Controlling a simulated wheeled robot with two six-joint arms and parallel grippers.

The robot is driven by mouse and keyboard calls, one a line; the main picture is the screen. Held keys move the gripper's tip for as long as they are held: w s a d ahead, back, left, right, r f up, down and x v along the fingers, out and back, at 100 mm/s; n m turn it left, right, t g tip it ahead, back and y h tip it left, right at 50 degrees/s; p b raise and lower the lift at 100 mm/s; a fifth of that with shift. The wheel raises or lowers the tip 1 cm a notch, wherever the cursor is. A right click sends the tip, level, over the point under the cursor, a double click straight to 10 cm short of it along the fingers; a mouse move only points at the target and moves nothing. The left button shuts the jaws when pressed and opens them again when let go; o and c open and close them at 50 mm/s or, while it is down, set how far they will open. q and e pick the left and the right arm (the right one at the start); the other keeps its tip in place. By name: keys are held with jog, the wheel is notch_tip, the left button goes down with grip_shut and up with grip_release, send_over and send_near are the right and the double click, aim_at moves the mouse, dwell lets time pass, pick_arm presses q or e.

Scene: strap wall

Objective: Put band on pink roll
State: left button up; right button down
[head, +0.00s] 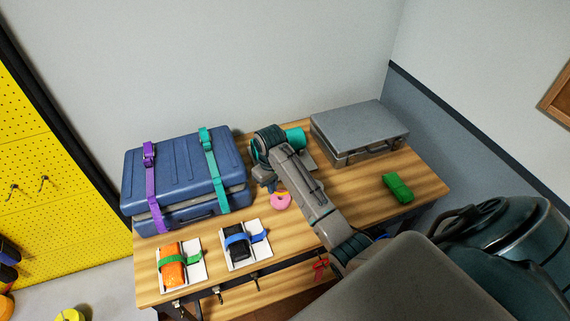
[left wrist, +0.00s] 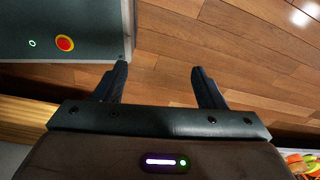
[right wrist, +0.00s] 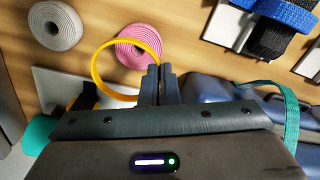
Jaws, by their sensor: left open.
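The pink roll (right wrist: 130,55) lies flat on the wooden table; in the head view it (head: 281,202) shows just in front of my right gripper. A yellow band (right wrist: 97,82), an open ring, overlaps the pink roll in the right wrist view; I cannot tell its height above it. My right gripper (right wrist: 160,70) has its fingers close together on the band's side, next to the pink roll. In the head view my right arm hides most of the band. My left gripper (left wrist: 160,78) is open and empty over the floor, outside the head view.
A grey roll (right wrist: 55,26) lies beside the pink one. A blue suitcase (head: 185,178) with purple and teal straps stands left, a silver case (head: 358,130) at back right. Strapped orange (head: 172,270) and black (head: 238,245) bundles lie in front; a green bundle (head: 397,188) lies right.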

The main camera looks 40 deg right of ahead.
jog(key=shift+r, duration=0.1)
jog(key=f, duration=0.4)
jog(key=shift+s+a, duration=0.15)
jog(key=shift+a, duration=0.15)
jog(key=shift+f, duration=0.5)
pick_arm(q)
jog(key=s+a, duration=0.2)
jog(key=a, duration=0.1)
jog(key=shift+f, duration=0.1)
jog(key=shift+d, duration=0.15)
pick_arm(e)
jog(key=shift+f, duration=0.1)
